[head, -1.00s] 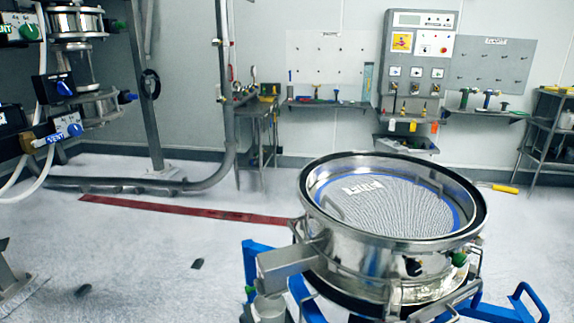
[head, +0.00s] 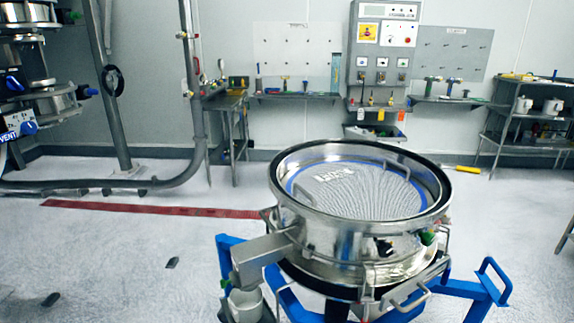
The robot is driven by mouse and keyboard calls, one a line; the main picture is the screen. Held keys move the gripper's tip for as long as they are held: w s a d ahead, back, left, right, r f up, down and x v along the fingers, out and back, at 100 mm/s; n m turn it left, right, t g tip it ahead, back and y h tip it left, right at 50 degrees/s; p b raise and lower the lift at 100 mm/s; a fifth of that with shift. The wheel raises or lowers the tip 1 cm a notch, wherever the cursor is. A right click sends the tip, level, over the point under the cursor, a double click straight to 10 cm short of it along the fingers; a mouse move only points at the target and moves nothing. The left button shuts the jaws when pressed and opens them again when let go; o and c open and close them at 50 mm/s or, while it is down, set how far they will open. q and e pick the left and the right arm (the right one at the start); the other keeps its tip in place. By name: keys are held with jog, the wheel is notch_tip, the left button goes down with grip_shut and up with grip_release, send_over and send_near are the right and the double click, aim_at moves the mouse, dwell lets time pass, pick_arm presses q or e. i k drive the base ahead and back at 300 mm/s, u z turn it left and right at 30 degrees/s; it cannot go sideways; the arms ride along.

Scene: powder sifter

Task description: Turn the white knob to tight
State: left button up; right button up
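A round steel powder sifter (head: 330,236) stands in front of me, right of the middle of the head view. Its top is open, and a grey mesh (head: 365,195) with a blue ring shows inside the rim. A rectangular steel spout (head: 262,256) sticks out at its lower left. A green knob (head: 428,238) and a small dark part (head: 384,246) show on its right side. I cannot make out a white knob for certain. Neither of my grippers is in view.
A blue frame (head: 468,287) surrounds the sifter's base. More steel equipment (head: 45,100) with blue handles stands at the left. A control panel (head: 385,50) is on the back wall, and a shelf rack (head: 525,125) stands at the right. The left floor is mostly clear.

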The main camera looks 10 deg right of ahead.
aim_at(446, 218)
jog(key=z, duration=0.2)
jog(key=k, duration=0.95)
jog(key=z, duration=1.4)
jog(key=i, duration=1.1)
jog(key=u, duration=0.65)
jog(key=k, duration=0.5)
jog(key=z, duration=0.9)
jog(key=i, duration=1.2)
jog(key=u, duration=0.55)
